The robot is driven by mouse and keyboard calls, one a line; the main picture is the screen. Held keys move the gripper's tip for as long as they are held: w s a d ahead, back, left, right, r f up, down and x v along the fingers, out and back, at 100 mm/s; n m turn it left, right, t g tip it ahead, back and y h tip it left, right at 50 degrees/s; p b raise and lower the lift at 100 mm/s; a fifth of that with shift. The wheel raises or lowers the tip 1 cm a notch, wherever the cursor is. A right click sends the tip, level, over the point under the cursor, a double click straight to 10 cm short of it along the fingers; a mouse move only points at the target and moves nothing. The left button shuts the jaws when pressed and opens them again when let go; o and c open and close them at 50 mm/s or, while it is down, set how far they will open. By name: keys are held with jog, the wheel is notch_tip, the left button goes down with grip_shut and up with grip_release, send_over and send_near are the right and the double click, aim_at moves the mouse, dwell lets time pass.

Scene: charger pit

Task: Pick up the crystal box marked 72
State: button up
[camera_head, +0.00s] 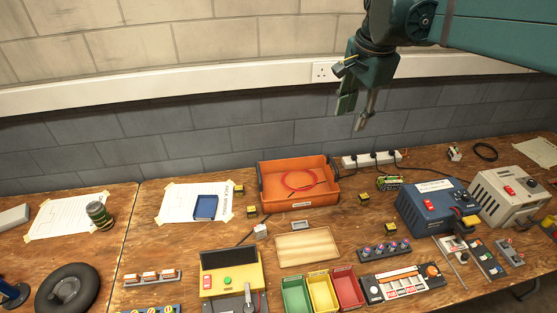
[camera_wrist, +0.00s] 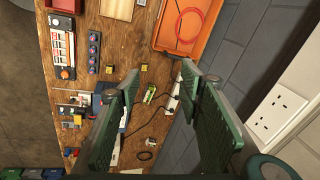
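My gripper (camera_head: 354,114) is open and empty, high above the back of the bench in front of the wall. In the wrist view its two green fingers (camera_wrist: 160,80) are well apart with nothing between them. Several small dark-and-yellow boxes lie on the bench: two left of the orange tray, one box (camera_head: 238,189) behind another box (camera_head: 252,211), and two to its right, one box (camera_head: 363,199) and another box (camera_head: 391,213). Two also show in the wrist view, a box (camera_wrist: 144,68) and a box (camera_wrist: 109,70). I cannot read 72 on any of them.
An orange tray (camera_head: 264,203) holding a red cable stands below my gripper. A white power strip (camera_head: 352,161) with plugs lies behind. A blue power unit (camera_head: 412,212), a grey unit (camera_head: 488,205), a yellow device (camera_head: 243,266) and coloured bins (camera_head: 322,293) crowd the front and right.

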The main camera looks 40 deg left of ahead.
jog(key=s+a+f+m+g, duration=0.1)
jog(key=a+f, duration=0.1)
jog(key=a, duration=0.8)
jog(key=s+a+f+m, duration=0.1)
jog(key=a+f, duration=0.1)
jog(key=a, duration=0.8)
jog(key=m+g+h+p, duration=0.1)
jog(key=m+h, duration=0.1)
send_over(239, 188)
notch_tip(239, 188, down, 33)
jog(key=shift+f, duration=0.2)
jog(key=shift+f, duration=1.3)
jog(key=shift+a+f+b, duration=0.1)
jog(key=shift+f+b, duration=0.75)
jog(key=shift+f, duration=1.8)
